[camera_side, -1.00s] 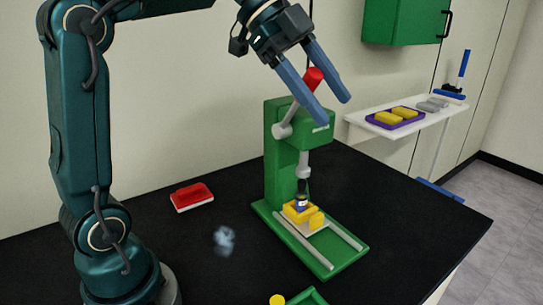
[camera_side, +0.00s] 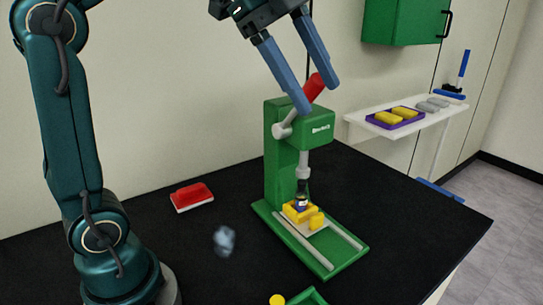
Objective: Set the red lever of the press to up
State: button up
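The green press (camera_side: 282,150) stands on the black table. Its red lever (camera_side: 314,87) is a red grip on a grey rod, slanting up and to the right from the pivot at the press head. My gripper (camera_side: 318,98) is above the press with its two blue fingers spread apart. The fingertips are around or just in front of the red grip in this view; contact cannot be told. A small vial (camera_side: 301,202) sits in a yellow holder (camera_side: 312,219) under the press ram.
A red and white block (camera_side: 192,197) lies left of the press. A white shelf (camera_side: 421,124) at the right carries a purple tray with yellow blocks. A green cabinet (camera_side: 400,20) hangs above. A green object shows at the bottom edge.

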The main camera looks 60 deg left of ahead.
jog(key=s+a+f+n+y, duration=0.1)
jog(key=s+f+n+y, duration=0.1)
jog(key=s+f+n, duration=0.4)
jog(key=s+a+f+n+y, duration=0.1)
jog(key=s+a+f+n, duration=0.1)
jog(key=s+f+n, duration=0.4)
notch_tip(320, 180, down, 5)
jog(key=n, duration=0.3)
jog(key=shift+a+t+y, duration=0.3)
jog(key=shift+y, duration=0.1)
jog(key=shift+r, duration=0.1)
